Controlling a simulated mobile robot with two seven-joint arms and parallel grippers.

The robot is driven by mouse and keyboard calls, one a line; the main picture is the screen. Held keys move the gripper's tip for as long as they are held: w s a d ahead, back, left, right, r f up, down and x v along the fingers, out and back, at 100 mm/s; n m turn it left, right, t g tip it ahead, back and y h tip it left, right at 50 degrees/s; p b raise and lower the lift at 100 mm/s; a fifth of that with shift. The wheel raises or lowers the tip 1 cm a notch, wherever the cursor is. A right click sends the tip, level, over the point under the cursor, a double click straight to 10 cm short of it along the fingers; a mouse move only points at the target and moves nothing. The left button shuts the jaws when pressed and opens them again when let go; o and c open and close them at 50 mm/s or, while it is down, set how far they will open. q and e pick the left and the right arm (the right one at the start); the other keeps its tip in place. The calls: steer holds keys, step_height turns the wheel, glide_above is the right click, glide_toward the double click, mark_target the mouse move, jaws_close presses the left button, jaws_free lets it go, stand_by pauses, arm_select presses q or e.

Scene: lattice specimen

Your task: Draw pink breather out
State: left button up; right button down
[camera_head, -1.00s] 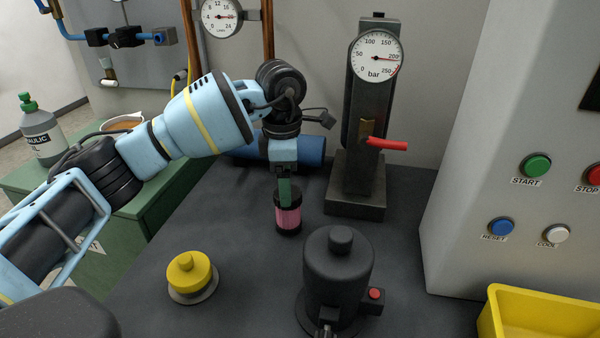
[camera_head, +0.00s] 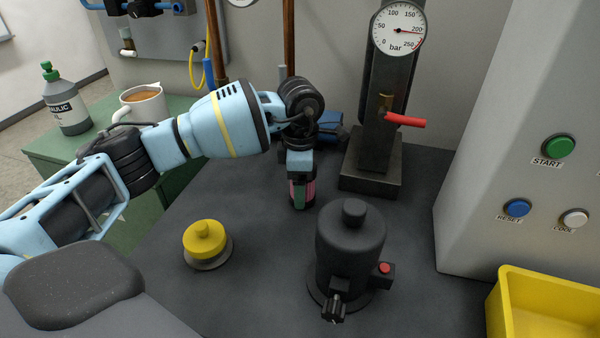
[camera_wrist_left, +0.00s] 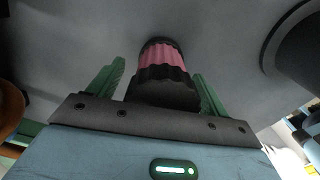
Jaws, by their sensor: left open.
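The pink breather (camera_head: 309,190) is a small pink ribbed cylinder with black ends, standing on the dark bench behind the black canister. It also shows in the left wrist view (camera_wrist_left: 160,60), centred between two green fingers. My left gripper (camera_head: 299,192) reaches down over the breather from above. Its fingers (camera_wrist_left: 160,85) are open, one on each side, with gaps to the breather visible in the wrist view. The gripper hides part of the breather in the head view. My right gripper is in neither view.
A black canister (camera_head: 350,245) with a red button stands just in front. A yellow-capped part (camera_head: 205,240) sits to the left. A gauge press (camera_head: 375,140) with a red lever stands behind right. A yellow bin (camera_head: 550,305) and a control cabinet (camera_head: 500,170) are at right.

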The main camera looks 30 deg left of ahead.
arm_select(q)
steer(key=c, duration=1.2)
steer(key=o, duration=0.4)
steer(key=shift+c, duration=1)
